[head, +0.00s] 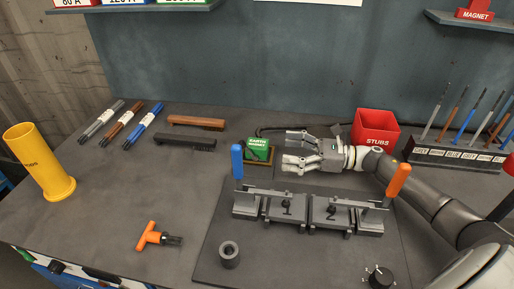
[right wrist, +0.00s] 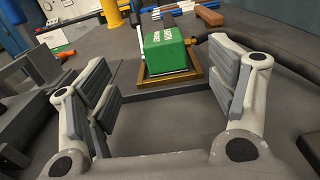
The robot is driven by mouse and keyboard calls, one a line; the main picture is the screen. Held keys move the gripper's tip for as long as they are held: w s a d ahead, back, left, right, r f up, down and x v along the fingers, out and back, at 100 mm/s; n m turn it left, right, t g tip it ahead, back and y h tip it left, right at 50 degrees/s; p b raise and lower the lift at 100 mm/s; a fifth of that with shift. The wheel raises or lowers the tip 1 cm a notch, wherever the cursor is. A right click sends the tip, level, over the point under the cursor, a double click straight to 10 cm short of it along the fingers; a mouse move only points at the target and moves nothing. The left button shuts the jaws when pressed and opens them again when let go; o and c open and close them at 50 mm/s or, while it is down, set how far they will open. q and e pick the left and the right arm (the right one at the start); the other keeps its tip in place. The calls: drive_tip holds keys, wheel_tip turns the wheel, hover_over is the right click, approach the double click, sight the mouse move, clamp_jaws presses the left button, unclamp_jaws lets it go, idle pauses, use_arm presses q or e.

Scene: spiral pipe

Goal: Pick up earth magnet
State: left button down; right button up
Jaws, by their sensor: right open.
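The earth magnet is a green block (head: 258,148) with a white label, sitting in a brown tray (head: 262,161) at the middle of the bench. In the right wrist view the green magnet (right wrist: 167,52) stands ahead, between and beyond the open fingers, with the tray's rim (right wrist: 172,80) around its base. My right gripper (head: 290,149) is open and empty, just right of the magnet in the head view, its fingers pointing left toward it. In the right wrist view its fingers (right wrist: 168,92) stand wide apart on either side. My left gripper is not in view.
A clamp fixture marked 1 and 2 (head: 308,209) with blue and orange handles stands close in front. A red stubs bin (head: 375,128) is behind my right arm. A dark cable (head: 300,128) runs behind the magnet. Brushes (head: 187,142) lie left; bare bench lies between.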

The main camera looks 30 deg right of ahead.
sight(264, 145)
drive_tip(key=shift+w+a+r, duration=0.3)
drive_tip(key=shift+w+a, duration=0.2)
drive_tip(key=shift+a, duration=0.1)
drive_tip(key=shift+w+a, duration=0.35)
drive_tip(key=shift+a, duration=0.15)
drive_tip(key=p+x, duration=0.1)
drive_tip(key=x, duration=0.3)
drive_tip(key=shift+w+a+p, duration=0.1)
drive_tip(key=shift+p, duration=0.2)
drive_tip(key=shift+w+a, duration=0.15)
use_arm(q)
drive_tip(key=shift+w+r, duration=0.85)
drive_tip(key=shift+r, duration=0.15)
use_arm(e)
drive_tip(key=c, duration=1.6)
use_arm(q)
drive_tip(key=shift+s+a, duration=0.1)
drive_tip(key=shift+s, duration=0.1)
use_arm(e)
drive_tip(key=shift+c, duration=0.5)
